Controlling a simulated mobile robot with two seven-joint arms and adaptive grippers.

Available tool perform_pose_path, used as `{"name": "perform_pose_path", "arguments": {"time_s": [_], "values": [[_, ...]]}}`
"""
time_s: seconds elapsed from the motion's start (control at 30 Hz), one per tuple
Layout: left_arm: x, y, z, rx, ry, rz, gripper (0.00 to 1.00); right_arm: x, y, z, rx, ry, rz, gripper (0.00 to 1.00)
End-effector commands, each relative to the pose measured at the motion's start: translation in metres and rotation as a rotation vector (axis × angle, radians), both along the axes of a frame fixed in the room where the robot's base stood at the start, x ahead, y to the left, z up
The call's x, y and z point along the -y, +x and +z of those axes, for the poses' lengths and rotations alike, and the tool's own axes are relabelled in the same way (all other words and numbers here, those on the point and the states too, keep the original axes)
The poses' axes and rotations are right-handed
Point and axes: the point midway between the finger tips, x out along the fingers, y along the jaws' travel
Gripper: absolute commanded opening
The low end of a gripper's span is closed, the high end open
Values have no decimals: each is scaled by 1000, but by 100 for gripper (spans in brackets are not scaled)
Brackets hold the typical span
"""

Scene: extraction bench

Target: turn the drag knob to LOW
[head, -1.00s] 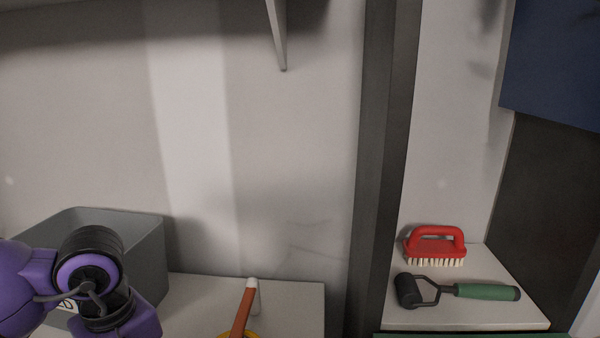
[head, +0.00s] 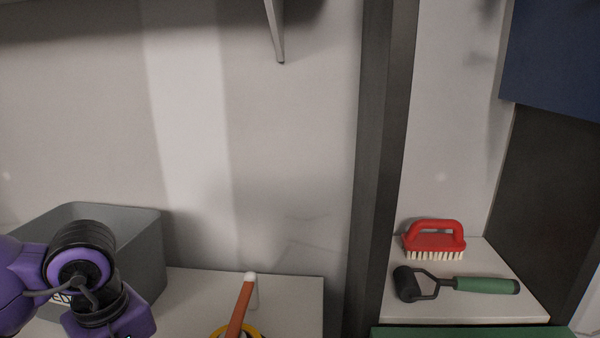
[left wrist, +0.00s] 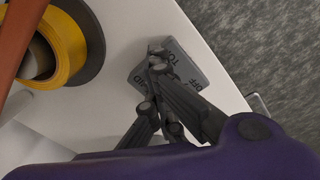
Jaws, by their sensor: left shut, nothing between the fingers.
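In the left wrist view a small grey label plate (left wrist: 190,72) with dark lettering lies near the edge of the white bench. Its words appear rotated and are partly covered, so I cannot read the knob's setting. My left gripper (left wrist: 158,62) is shut and empty, with its dark fingertips over the plate. The knob cannot be made out clearly from the fingertips, and I cannot tell whether they touch it. In the head view only my purple left arm shows, at lower left; the gripper and plate are out of frame. My right gripper is in neither view.
A yellow spool (left wrist: 62,45) with a dark flange is beside the plate, with an orange bar (left wrist: 15,40) near it. The head view shows a grey bin (head: 135,230), a red brush (head: 434,240) and a green-handled roller (head: 485,285). A dark post (head: 375,200) divides the bench.

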Motion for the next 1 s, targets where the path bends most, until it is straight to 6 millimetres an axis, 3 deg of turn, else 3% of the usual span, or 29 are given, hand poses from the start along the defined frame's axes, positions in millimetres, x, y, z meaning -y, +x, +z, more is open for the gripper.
{"name": "perform_pose_path", "arguments": {"time_s": [0.07, 1.0], "values": [[-5, -4, -9, -14, 10, 7, 0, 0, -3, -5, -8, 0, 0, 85], [-17, -16, -1, -1, 11, 8, 0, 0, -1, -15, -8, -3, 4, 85]]}}
